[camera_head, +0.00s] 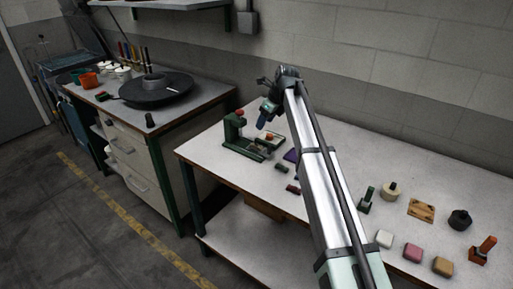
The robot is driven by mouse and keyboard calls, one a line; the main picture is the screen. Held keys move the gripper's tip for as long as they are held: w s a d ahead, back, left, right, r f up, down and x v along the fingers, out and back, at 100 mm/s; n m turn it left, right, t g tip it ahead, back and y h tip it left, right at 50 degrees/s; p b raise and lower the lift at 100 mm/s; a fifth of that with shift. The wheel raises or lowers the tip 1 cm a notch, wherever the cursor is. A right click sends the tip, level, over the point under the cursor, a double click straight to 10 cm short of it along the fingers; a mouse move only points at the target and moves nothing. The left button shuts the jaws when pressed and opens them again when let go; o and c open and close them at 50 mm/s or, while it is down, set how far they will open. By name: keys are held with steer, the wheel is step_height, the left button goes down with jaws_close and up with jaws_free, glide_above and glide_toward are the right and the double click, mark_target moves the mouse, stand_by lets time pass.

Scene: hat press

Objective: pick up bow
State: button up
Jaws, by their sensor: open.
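I cannot tell for sure which thing is the bow. Small pieces lie on the white table (350,150) left of my arm: a dark red piece (293,189), a dark green piece (282,168) and a purple piece (290,155), partly hidden by my arm. My gripper (262,122) hangs above the table near the green press (240,140), pointing down. It is open and seems to hold nothing; its fingertips are small and hard to make out.
The press has a red knob and stands at the table's left end. To the right are a green stamp (367,200), a beige round pot (390,190), a wooden plate (421,211), coloured blocks (413,253) and an orange stamp (483,250). A workbench (200,105) holds a wide-brimmed black hat (155,88).

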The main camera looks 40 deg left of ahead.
mark_target(256, 144)
steer(key=x, duration=1.3)
steer(key=shift+w+d+f, duration=0.25)
steer(key=shift+f, duration=0.1)
steer(key=shift+c, duration=0.2)
jaws_close()
